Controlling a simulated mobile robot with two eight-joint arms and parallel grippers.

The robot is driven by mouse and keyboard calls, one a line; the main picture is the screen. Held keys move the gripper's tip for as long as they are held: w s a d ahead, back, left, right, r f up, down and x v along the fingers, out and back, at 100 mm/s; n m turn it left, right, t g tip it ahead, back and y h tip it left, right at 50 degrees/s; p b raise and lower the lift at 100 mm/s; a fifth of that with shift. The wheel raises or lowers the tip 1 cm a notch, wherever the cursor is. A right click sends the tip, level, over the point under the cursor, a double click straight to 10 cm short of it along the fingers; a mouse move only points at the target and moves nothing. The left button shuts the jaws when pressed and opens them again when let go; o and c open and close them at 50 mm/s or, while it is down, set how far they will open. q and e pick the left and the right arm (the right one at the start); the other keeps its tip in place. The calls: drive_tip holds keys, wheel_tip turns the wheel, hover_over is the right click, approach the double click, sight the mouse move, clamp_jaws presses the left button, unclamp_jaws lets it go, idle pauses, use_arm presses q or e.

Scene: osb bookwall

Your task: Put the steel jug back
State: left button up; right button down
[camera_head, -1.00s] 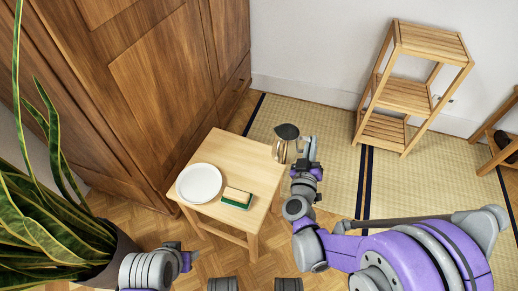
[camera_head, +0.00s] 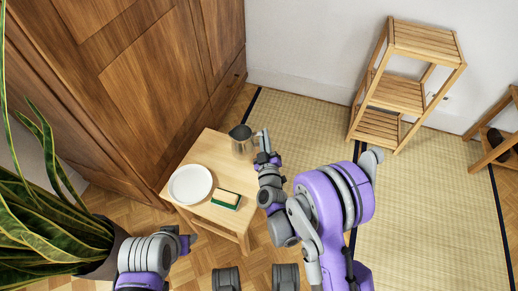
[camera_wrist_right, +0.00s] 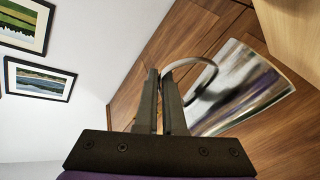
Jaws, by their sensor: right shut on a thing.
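The steel jug (camera_head: 241,145) is at the far right part of the small wooden table (camera_head: 213,150), looking about upright with its open top up. I cannot tell whether its base touches the tabletop. My right gripper (camera_head: 263,143) is shut on its handle from the right. The right wrist view shows the shiny jug (camera_wrist_right: 250,90) to the right of the fingers, with its curved handle between the fingertips (camera_wrist_right: 162,85). My left gripper (camera_head: 187,242) is low at the front left, apart from the table; its fingers are too small to read.
A white plate (camera_head: 190,184) and a green-and-yellow sponge (camera_head: 226,199) are on the table's nearer part. A wooden wardrobe (camera_head: 140,80) stands behind left, a spiky plant (camera_head: 40,200) at left. A slatted shelf (camera_head: 400,95) is at right; the matted floor between is clear.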

wheel_tip(320, 180, down, 6)
drive_tip(key=shift+r+b, duration=0.25)
drive_tip(key=shift+b, duration=0.4)
drive_tip(key=c, duration=1)
unclamp_jaws()
drive_tip(key=shift+r, duration=0.1)
